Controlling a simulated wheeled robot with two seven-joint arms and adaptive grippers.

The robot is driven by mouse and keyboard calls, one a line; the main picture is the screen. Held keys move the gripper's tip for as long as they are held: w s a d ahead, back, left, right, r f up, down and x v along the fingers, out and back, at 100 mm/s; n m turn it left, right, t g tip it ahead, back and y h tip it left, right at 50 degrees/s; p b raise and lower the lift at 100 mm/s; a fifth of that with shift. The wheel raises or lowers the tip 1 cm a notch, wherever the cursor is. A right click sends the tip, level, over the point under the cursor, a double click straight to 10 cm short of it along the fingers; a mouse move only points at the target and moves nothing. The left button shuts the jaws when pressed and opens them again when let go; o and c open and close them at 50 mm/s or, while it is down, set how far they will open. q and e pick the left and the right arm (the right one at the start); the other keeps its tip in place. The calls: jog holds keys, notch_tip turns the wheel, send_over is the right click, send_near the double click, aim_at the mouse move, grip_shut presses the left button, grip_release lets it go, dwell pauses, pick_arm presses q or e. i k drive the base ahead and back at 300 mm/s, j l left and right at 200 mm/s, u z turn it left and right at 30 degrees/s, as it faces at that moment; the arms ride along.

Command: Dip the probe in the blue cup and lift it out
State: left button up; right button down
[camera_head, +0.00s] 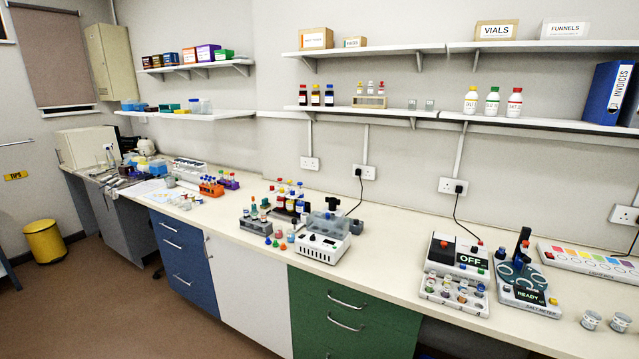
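Neither of my grippers is in the head view. A meter (528,297) with a lit "READY" display stands at the right of the bench. A dark upright piece (522,242), which looks like the probe, stands at the back of the meter. A pale tray (452,303) left of the meter holds several small round cups with coloured marks. They are too small to tell surely which one is the blue cup. A small blue spot (500,253) shows at the meter's back left.
A device marked "OFF" (470,261) stands behind the tray. A white machine (322,247) and racks stand mid-bench. Bench between machine and tray is clear.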

aim_at(523, 246)
jog(key=z, duration=1.4)
jog(key=i+l, duration=0.2)
jog(key=i, duration=0.25)
